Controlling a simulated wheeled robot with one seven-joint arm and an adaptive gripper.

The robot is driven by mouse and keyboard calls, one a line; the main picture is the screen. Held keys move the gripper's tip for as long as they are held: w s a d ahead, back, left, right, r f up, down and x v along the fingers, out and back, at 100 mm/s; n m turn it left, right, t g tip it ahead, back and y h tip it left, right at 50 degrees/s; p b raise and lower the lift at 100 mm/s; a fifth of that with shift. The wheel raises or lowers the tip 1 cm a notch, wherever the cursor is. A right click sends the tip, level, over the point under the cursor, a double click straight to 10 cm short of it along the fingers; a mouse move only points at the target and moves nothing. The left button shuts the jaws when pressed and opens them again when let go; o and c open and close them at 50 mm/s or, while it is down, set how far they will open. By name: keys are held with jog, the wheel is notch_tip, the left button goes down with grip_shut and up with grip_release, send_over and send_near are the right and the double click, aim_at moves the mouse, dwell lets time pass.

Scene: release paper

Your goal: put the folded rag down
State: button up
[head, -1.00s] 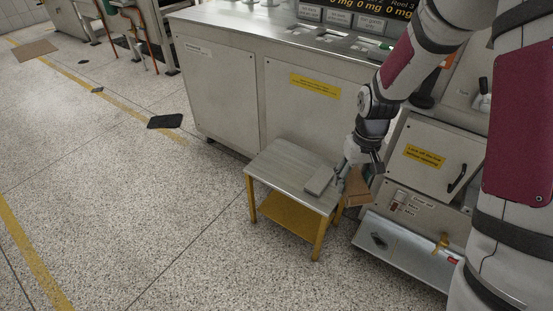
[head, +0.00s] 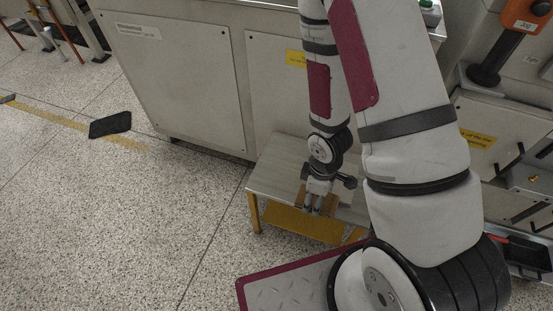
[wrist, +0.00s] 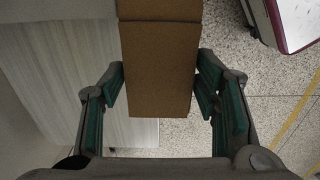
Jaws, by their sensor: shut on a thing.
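The folded rag (wrist: 157,65) is a brown, squared-off bundle between the green-padded fingers of my gripper (wrist: 161,88) in the wrist view. My gripper is shut on it. In the head view my gripper (head: 313,208) points down at the small table, and a bit of brown shows behind the fingers. The table's pale grey top (head: 278,165) also fills the left of the wrist view (wrist: 90,85). The rag's near end lies over the table edge in that view, with floor to its right. I cannot tell whether the rag touches the top.
A yellow lower shelf (head: 300,224) is under the table top. A grey cabinet (head: 180,80) stands behind, and machine panels (head: 480,140) stand at the right. A black flat item (head: 110,124) lies on the floor.

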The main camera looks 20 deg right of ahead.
jog(key=shift+w+a+f+b, duration=0.15)
jog(key=shift+w+f+b, duration=0.05)
jog(key=shift+w+b, duration=0.15)
jog(key=b, duration=0.4)
send_over(287, 170)
jog(key=shift+f, duration=0.6)
notch_tip(287, 170, down, 4)
jog(key=shift+r+b, duration=0.15)
jog(key=shift+b, duration=0.95)
jog(key=shift+r, duration=0.1)
jog(key=o, duration=1.1)
